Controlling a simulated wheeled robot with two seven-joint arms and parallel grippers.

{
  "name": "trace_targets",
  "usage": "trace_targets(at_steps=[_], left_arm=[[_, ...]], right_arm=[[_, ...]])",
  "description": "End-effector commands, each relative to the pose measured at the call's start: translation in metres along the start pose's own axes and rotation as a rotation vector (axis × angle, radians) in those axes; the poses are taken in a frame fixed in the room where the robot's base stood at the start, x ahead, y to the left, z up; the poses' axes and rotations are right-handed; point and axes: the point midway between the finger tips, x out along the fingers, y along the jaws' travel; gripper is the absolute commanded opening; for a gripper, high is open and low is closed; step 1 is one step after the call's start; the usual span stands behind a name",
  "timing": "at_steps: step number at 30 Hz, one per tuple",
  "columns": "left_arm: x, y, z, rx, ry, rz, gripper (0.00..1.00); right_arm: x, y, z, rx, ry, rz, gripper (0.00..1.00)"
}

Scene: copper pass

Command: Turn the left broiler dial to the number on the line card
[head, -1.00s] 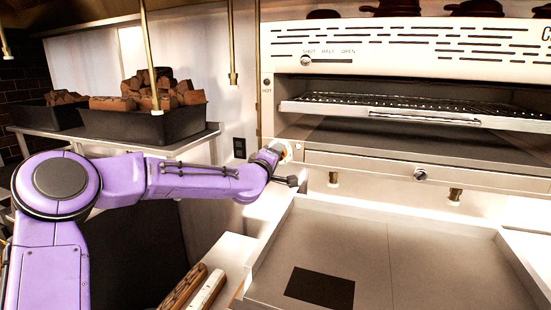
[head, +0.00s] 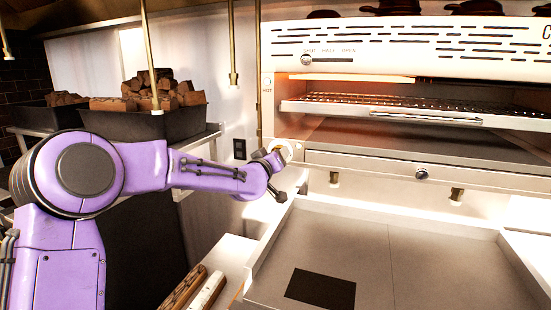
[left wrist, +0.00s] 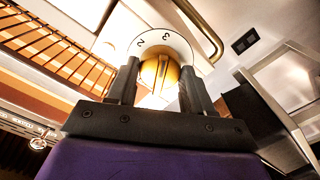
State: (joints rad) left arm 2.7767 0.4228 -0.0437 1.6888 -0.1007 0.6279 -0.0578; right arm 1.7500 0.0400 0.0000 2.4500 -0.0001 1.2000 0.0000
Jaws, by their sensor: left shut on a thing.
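The left broiler dial (left wrist: 180,40) has a white face with dark numerals along its rim and a brass knob (left wrist: 160,76) at its centre. In the head view, the dial (head: 291,149) shows at the broiler's lower left corner, partly hidden by my left gripper (head: 277,160). I cannot make out a line card. My right gripper is not in view.
The broiler (head: 400,165) has a rack (head: 400,104) inside and glows orange. A metal tray (head: 420,262) with a dark rectangle (head: 320,287) lies below. Black bins of wood (head: 140,123) stand at left. Brass rods (head: 232,45) hang down in front.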

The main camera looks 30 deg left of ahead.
Motion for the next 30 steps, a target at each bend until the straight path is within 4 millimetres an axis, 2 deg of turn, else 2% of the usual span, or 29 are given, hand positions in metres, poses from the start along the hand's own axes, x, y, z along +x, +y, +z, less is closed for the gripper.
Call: trace_targets(at_steps=[1, 16, 17, 18, 19, 27, 30], left_arm=[[0.0005, 0.0022, -0.0061, 0.007, 0.013, 0.003, 0.2], [0.0006, 0.0024, -0.0068, 0.022, 0.014, 0.004, 0.2], [0.0006, 0.0024, -0.0068, 0.022, 0.014, 0.004, 0.57], [0.0006, 0.0024, -0.0066, 0.022, 0.014, 0.003, 0.7], [0.0006, 0.0022, -0.0061, 0.022, 0.013, 0.003, 0.77], [-0.0002, 0.0009, -0.0027, 0.022, 0.006, 0.001, 0.77], [-0.0071, 0.0007, -0.0013, 0.022, 0.006, 0.003, 0.77]], right_arm=[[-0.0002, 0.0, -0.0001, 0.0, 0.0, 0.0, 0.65], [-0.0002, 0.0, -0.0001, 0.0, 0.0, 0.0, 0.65], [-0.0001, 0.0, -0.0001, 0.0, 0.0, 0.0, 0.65], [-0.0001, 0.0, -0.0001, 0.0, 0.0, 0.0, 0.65], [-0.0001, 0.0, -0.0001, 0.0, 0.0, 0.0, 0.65], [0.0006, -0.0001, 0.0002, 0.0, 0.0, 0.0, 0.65], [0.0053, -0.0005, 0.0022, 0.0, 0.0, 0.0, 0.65]])
